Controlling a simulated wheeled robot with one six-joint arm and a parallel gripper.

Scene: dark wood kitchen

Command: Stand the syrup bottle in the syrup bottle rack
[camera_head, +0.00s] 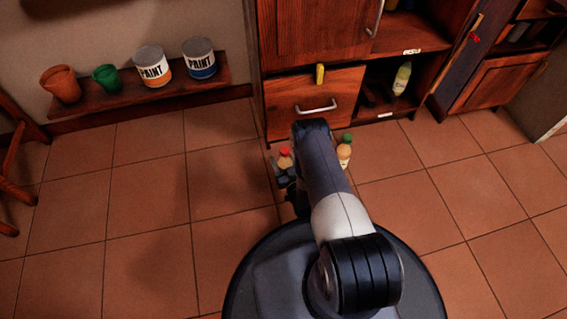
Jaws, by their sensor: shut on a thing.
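My gripper (283,174) is low in front of the cabinet, left of my arm, and partly hidden by it. It is shut on a small bottle with a red cap and a pale orange body (285,161); only its upper part shows. A second bottle with a green cap and pale orange body (344,154) is right of my arm, partly hidden by it. A pale yellow-green bottle (401,80) stands in the cabinet's open lower compartment. Dark slatted wood (376,96) beside it may be the rack. I cannot read which bottle holds syrup.
The cabinet drawer (320,98) is shut, with a yellow object (320,74) at its top edge. A low shelf (210,88) at the left bears pots and paint cans. A chair (14,165) stands at the left edge. The tiled floor is clear on both sides.

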